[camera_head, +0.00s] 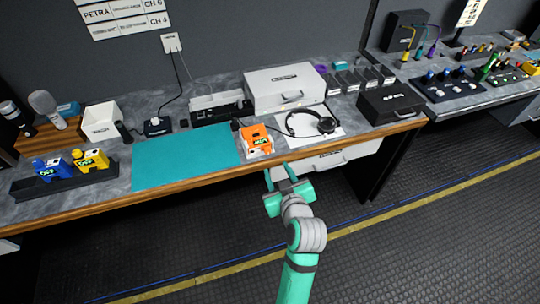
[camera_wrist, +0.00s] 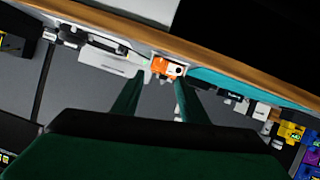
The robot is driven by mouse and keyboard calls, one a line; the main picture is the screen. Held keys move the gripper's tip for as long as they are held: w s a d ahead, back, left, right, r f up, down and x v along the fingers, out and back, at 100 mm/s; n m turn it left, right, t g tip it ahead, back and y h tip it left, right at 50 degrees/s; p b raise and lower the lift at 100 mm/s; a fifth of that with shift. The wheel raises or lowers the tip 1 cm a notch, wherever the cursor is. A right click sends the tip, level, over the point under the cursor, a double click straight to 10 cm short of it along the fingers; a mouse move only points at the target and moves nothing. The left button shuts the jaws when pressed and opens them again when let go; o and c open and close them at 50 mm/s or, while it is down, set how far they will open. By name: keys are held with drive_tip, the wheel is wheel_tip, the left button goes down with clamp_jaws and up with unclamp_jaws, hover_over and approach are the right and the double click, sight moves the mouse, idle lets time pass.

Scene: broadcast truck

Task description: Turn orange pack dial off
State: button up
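The orange pack (camera_head: 255,138) sits near the front edge of the bench, between the teal mat and the headphones. A dark dial with small lettering shows on its front, too small to read. It also shows in the wrist view (camera_wrist: 166,68), between the fingers and beyond them. My gripper (camera_head: 281,174) is in front of the bench, below and to the right of the pack, and apart from it. Its two fingers are spread and hold nothing; they also show in the wrist view (camera_wrist: 157,92).
A teal mat (camera_head: 185,155) lies left of the pack. Headphones (camera_head: 310,122) on a white sheet lie to its right. A blue pack (camera_head: 53,168) and a yellow pack (camera_head: 90,160) stand in a dark holder (camera_head: 40,188). The wooden bench edge (camera_head: 200,176) runs in front.

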sight(268, 152)
drive_tip(key=x, duration=1)
drive_tip(key=shift+w+a+f, duration=0.1)
drive_tip(key=shift+w+a, duration=0.05)
drive_tip(key=shift+w, duration=0.2)
drive_tip(key=shift+c, duration=0.5)
clamp_jaws()
